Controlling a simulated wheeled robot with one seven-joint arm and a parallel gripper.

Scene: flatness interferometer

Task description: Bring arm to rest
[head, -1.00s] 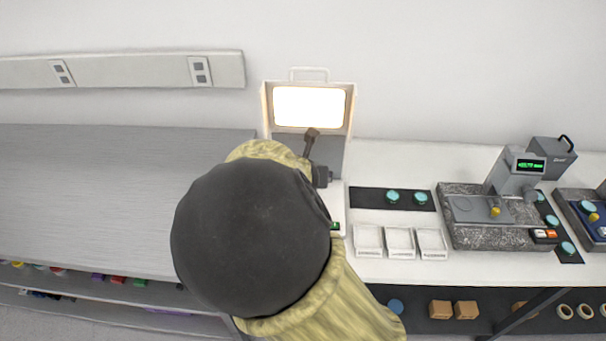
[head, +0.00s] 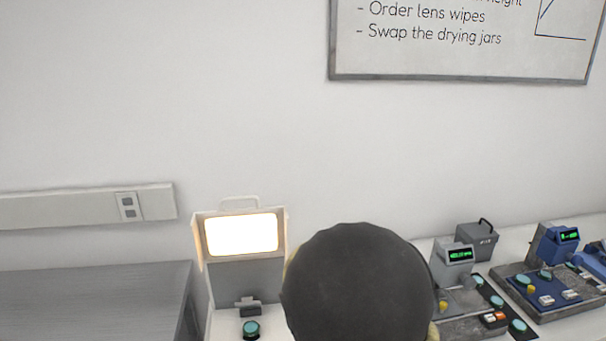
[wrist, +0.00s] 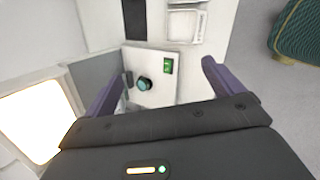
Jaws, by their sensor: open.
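My arm (head: 358,285) rises in the lower middle of the head view, its dark rounded joint covering part of the bench. My gripper (wrist: 158,85) shows in the wrist view with its two purple fingers spread wide and nothing between them. It is above the lit interferometer station (head: 243,235), apart from it. My gripper is hidden in the head view.
A grey bench (head: 95,300) lies at the left, its top clear. Instruments with green displays (head: 459,255) and a blue unit (head: 560,245) stand at the right. A whiteboard (head: 460,40) and a wall socket rail (head: 80,206) are on the wall.

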